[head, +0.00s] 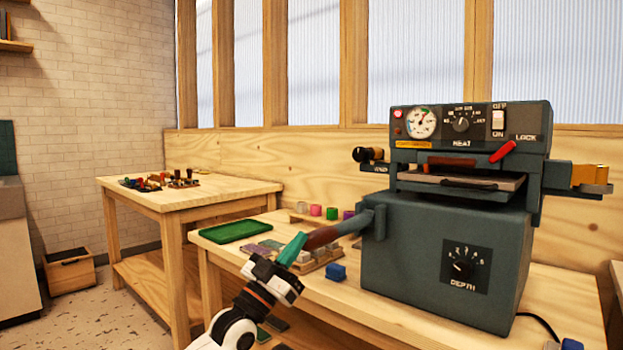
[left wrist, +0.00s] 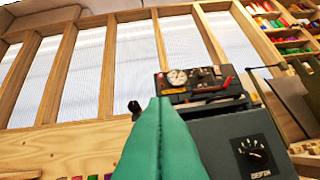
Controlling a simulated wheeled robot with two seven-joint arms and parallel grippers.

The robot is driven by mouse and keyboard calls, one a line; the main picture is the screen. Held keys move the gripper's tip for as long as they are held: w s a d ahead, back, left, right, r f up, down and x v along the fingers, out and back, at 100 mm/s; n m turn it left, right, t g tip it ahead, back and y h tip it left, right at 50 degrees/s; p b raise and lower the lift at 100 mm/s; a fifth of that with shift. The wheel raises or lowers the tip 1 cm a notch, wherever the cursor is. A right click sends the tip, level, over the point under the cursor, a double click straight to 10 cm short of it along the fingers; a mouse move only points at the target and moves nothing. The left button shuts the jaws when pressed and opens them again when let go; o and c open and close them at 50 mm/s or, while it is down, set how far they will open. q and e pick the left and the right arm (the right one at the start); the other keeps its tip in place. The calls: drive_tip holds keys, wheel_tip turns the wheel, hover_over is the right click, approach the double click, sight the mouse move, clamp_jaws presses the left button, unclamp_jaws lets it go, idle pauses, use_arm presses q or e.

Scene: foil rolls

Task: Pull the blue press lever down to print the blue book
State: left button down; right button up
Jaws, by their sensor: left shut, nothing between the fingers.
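The blue-grey press (head: 445,250) stands on the bench at the right; it also shows in the left wrist view (left wrist: 222,130). Its side lever (head: 345,229) points left, with a brown grip (head: 321,238), and slopes slightly down. My left gripper (head: 300,240) has green fingers, shut and empty, with the tips at the outer end of the brown grip. I cannot tell whether they touch it. In the left wrist view the shut fingers (left wrist: 160,135) hide part of the press, and the lever does not show. I cannot make out a blue book. My right gripper is out of view.
A green tray (head: 235,231), small coloured pots (head: 316,210) and a blue block (head: 336,272) are on the bench left of the press. A second wooden table (head: 225,187) with small items stands farther back. A red lock handle (head: 502,151) is on the press front.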

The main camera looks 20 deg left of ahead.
use_arm(q)
drive_tip(key=shift+w+d+f, duration=0.1)
drive_tip(key=shift+w+f, duration=0.1)
drive_tip(key=shift+f, duration=0.4)
drive_tip(key=r+v, duration=0.1)
drive_tip(key=v, duration=1)
drive_tip(key=shift+s+a+f+p, duration=0.25)
drive_tip(key=shift+s+p, duration=0.05)
drive_tip(key=shift+s, duration=0.25)
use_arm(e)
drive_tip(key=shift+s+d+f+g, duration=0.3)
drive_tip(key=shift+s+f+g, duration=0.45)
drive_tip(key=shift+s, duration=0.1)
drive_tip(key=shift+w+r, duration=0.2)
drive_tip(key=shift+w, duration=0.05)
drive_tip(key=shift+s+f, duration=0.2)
